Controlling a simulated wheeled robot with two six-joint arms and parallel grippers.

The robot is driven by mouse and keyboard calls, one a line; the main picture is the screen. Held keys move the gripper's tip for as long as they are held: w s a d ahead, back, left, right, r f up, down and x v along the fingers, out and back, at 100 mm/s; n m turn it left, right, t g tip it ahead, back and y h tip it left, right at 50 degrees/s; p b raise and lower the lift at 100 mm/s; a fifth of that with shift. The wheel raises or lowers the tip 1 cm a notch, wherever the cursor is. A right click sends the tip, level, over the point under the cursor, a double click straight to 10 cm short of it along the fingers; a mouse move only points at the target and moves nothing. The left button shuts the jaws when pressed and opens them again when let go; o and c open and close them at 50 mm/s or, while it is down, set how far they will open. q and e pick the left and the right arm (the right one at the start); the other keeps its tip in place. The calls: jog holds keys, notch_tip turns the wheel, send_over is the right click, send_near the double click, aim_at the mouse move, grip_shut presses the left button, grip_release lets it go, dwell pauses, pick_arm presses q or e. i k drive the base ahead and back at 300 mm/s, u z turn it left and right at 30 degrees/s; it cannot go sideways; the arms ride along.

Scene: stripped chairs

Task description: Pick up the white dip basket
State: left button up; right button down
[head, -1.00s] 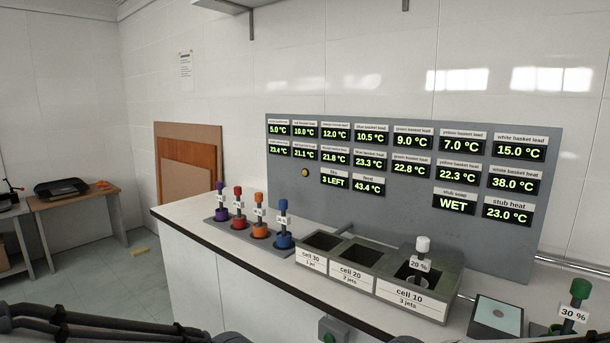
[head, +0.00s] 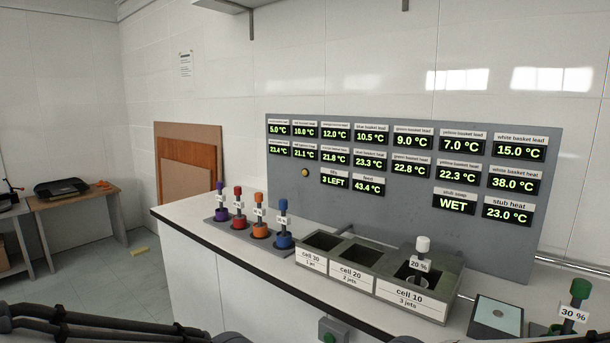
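The white dip basket (head: 423,245) has a white knob on a dark stem and a tag reading 20 %. It stands upright in the compartment labelled cell 10, at the right end of the grey three-cell tank (head: 375,273); its lower part is hidden inside the cell. Parts of my arms show along the bottom edge of the head view. Neither gripper's fingers can be seen, and nothing of mine touches the basket.
Purple, red, orange and blue baskets (head: 284,225) stand in a rack left of the tank. A green basket (head: 579,295) tagged 30 % stands at the right, past a flat pad (head: 497,316). A grey display panel (head: 415,220) rises behind. Cells 30 and 20 look empty.

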aim_at(418, 262)
jog(key=u, duration=1.25)
jog(key=i, duration=2)
jog(key=z, duration=2.5)
